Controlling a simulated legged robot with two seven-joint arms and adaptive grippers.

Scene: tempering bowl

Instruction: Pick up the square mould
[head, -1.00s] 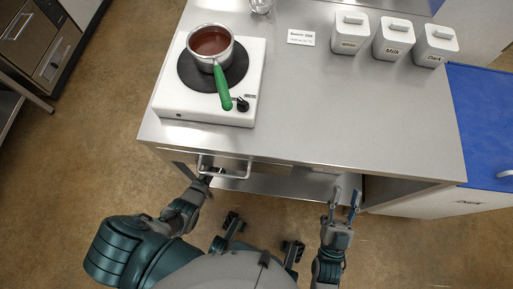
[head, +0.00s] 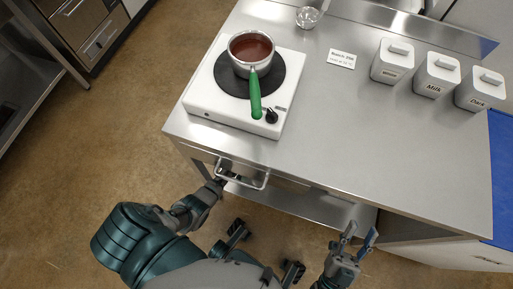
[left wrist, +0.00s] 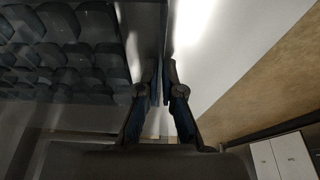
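A dark mould (left wrist: 65,50) with rows of rounded cavities shows at the upper left of the left wrist view. Its full outline is cut off, so I cannot tell whether it is square. It is not seen in the head view. My left gripper (head: 222,176) is at the left end of the metal drawer handle (head: 262,184). Its fingers (left wrist: 164,82) are close together in the left wrist view and look shut on the handle, though the contact is partly hidden. My right gripper (head: 359,237) is open and empty in front of the counter.
The steel counter (head: 350,140) carries a white hotplate (head: 205,100) with a pot (head: 250,52) of brown liquid, its green handle pointing towards me. A glass bowl (head: 307,16), a label card (head: 342,58) and three white canisters (head: 437,75) stand behind. Floor (head: 90,165) is clear at left.

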